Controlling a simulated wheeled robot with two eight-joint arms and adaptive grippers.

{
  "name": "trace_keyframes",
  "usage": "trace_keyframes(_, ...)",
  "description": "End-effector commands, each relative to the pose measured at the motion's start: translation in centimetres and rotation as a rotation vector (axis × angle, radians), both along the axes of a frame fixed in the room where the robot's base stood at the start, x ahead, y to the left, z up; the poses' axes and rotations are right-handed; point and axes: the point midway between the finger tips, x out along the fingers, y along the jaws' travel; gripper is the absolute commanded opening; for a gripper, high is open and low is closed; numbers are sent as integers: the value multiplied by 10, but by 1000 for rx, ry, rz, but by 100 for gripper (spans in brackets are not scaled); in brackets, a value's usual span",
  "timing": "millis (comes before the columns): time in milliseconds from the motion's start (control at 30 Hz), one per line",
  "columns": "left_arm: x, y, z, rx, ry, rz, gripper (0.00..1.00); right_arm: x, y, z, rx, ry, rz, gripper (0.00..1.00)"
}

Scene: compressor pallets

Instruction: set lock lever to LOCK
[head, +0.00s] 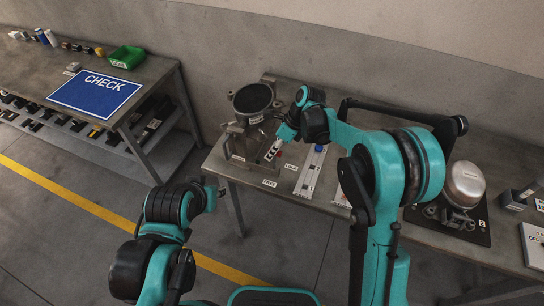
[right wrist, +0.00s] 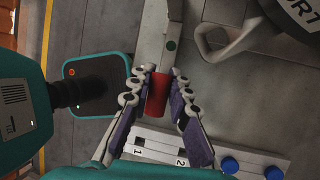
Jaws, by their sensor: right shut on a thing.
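The lock lever has a red grip (right wrist: 157,95) on a grey bar (right wrist: 154,40) in the right wrist view. My right gripper (right wrist: 163,75) is shut on the red grip, with one finger on each side. In the head view the right gripper (head: 276,149) is at the front of the grey compressor fixture (head: 240,142), where only a bit of red shows. Two small white labels (head: 270,183) lie on the bench near the lever; their words are too small to read surely.
A white strip (head: 305,178) with blue knobs (right wrist: 229,165) and numbers lies beside the lever. A silver dome unit (head: 465,182) stands on the bench at the right. A separate bench at the left holds a blue CHECK mat (head: 95,92) and a green bin (head: 127,57).

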Motion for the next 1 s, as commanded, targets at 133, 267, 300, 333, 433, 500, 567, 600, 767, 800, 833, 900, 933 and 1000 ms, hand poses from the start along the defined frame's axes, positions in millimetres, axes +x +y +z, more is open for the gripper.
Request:
trace_keyframes(133,0,0,-2,0,0,0,31,13,-5,-1,1,-4,-5,0)
trace_keyframes(267,0,0,-3,0,0,0,31,20,-7,-3,0,-5,-6,0)
trace_keyframes(300,0,0,-4,0,0,0,31,22,-8,-4,0,-5,-5,0)
trace_keyframes(333,0,0,-4,0,0,0,31,23,-8,-4,0,-5,-5,0)
trace_keyframes(433,0,0,-5,0,0,0,31,27,-9,-5,1,-6,-5,0)
trace_keyframes(500,0,0,-5,0,0,0,31,30,-10,-6,1,-6,-5,0)
trace_keyframes(567,0,0,-6,0,0,0,31,31,-10,-7,1,-6,-5,0)
trace_keyframes(600,0,0,-6,0,0,0,31,32,-11,-7,1,-6,-5,0)
trace_keyframes(767,0,0,-6,0,0,0,31,34,-11,-8,1,-6,-5,0)
trace_keyframes(800,0,0,-6,0,0,0,31,34,-11,-8,1,-6,-5,0)
trace_keyframes(833,0,0,-6,0,0,0,31,34,-12,-8,1,-6,-5,0)
trace_keyframes(900,0,0,-6,0,0,0,31,34,-12,-8,1,-6,-5,0)
trace_keyframes(933,0,0,-6,0,0,0,31,34,-12,-8,1,-7,-6,0)
trace_keyframes(1000,0,0,-6,0,0,0,31,34,-12,-8,1,-7,-6,0)
